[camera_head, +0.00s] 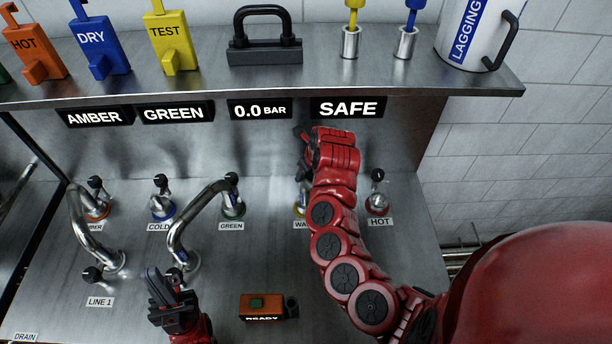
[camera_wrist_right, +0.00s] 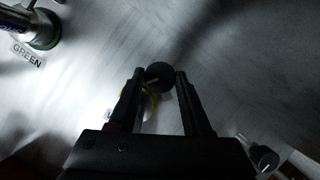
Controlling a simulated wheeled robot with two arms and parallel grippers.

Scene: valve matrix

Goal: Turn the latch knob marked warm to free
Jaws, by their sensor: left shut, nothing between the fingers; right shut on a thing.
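The latch knob marked warm stands on the steel panel, with a yellow base (camera_head: 299,211) and a label reading "WA" (camera_head: 301,224), the rest hidden by my right arm. Its black knob top (camera_wrist_right: 160,74) shows between the fingers of my right gripper (camera_wrist_right: 158,82) in the right wrist view. My right gripper is shut on this knob. In the head view the right hand hides the knob top. My left gripper (camera_head: 163,288) is shut and empty, low over the panel at lower left, apart from everything.
The hot knob (camera_head: 377,175) stands just right of my right arm. Green (camera_head: 231,179), cold (camera_head: 160,182) and amber knobs stand to the left, with bent pipes (camera_head: 200,205) among them. An orange box (camera_head: 262,306) lies in front. A shelf (camera_head: 400,80) overhangs behind, with a SAFE display (camera_head: 347,108).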

